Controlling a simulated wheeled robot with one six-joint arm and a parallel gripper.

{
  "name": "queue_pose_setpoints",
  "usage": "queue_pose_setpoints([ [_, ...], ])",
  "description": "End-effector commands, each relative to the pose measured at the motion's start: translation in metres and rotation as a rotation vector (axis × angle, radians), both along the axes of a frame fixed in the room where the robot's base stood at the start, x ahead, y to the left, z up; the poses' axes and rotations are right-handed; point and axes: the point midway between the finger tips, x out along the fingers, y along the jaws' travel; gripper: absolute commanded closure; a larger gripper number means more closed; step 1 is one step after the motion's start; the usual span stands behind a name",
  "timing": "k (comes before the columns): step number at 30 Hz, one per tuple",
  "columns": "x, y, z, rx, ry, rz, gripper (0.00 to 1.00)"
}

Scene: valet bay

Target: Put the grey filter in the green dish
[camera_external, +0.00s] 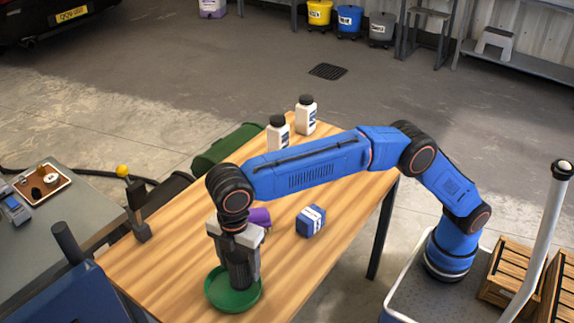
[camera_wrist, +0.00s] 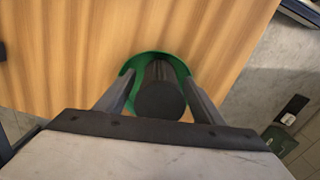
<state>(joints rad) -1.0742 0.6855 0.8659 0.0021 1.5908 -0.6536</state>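The grey filter (camera_external: 238,272) is a dark, ribbed upright cylinder. Its lower end is within the green dish (camera_external: 214,294), a round shallow dish on the wooden table. My gripper (camera_external: 236,262) is low over the dish, pointing down, with one finger on each side of the filter. In the wrist view the filter's round end (camera_wrist: 159,100) faces the camera between my gripper's fingers (camera_wrist: 160,82). A narrow gap with green dish (camera_wrist: 129,71) showing lies beside the filter, so the fingers look open around it. The filter's contact with the dish floor is hidden.
A blue box (camera_external: 310,221) and a partly hidden purple object (camera_external: 259,216) are on the table (camera_external: 170,265). Two white bottles (camera_external: 306,115) stand at its far end near a green case (camera_external: 224,148). A yellow-knobbed post (camera_external: 134,205) stands at the left edge.

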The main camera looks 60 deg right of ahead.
Motion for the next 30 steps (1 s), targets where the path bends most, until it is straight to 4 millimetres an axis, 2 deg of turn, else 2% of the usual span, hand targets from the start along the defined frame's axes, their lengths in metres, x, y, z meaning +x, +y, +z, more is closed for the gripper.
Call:
queue_pose_setpoints([
  [7, 0.0, 0.0, 0.001, 0.0, 0.0, 0.0, 0.38],
  [11, 0.0, 0.001, 0.01, 0.001, -0.001, 0.0, 0.38],
  [24, 0.001, 0.001, 0.079, 0.002, -0.002, 0.0, 0.38],
  [30, 0.001, 0.001, 0.101, 0.002, -0.002, 0.0, 0.38],
])
